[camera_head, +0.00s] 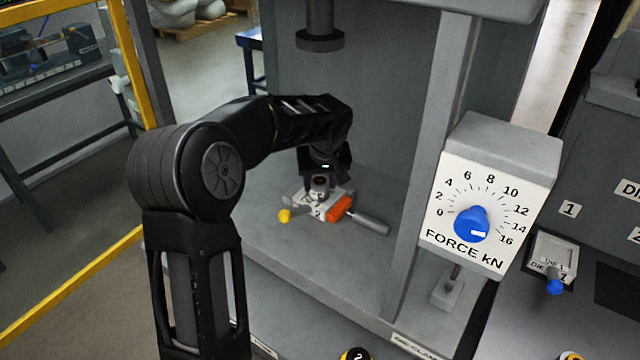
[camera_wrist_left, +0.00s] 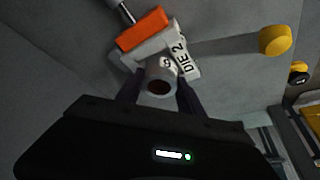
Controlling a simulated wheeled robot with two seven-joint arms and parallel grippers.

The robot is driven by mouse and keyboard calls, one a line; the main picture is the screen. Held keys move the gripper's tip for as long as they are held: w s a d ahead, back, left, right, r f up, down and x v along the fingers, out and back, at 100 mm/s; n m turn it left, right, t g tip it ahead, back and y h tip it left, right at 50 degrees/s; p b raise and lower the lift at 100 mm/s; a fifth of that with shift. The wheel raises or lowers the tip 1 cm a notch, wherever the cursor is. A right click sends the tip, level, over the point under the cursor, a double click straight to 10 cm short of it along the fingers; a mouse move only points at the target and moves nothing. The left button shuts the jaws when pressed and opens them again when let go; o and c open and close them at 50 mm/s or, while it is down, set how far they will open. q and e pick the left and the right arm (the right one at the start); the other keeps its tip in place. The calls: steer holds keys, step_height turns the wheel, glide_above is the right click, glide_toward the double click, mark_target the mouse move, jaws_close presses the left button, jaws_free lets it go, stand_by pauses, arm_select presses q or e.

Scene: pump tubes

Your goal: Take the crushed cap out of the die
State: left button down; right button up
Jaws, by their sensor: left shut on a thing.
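The die is a pale grey block marked DIE 2 (camera_head: 301,199), on the press floor. It also shows in the left wrist view (camera_wrist_left: 186,62). A small grey cylindrical cap (camera_head: 320,187) stands at the middle of the die, with a dark round opening facing the left wrist camera (camera_wrist_left: 160,84). My left gripper (camera_wrist_left: 160,94) reaches down from above, its two dark fingers on either side of the cap and shut on it. I cannot tell whether the cap still touches the die. My right gripper is in neither view.
An orange block (camera_head: 340,208) with a grey handle (camera_head: 368,222) and a yellow knob (camera_head: 285,215) adjoin the die. The press ram (camera_head: 320,38) hangs above and behind. A grey post and the force dial box (camera_head: 490,190) stand to the right. The press floor left of the die is clear.

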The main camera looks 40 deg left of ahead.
mark_target(320, 180)
arm_select(q)
steer(key=shift+r, duration=0.55)
steer(key=shift+b+v, duration=0.5)
steer(key=shift+v, duration=0.65)
steer(key=s+d+b, duration=0.4)
steer(key=s+d, duration=0.8)
steer(key=shift+d, duration=0.2)
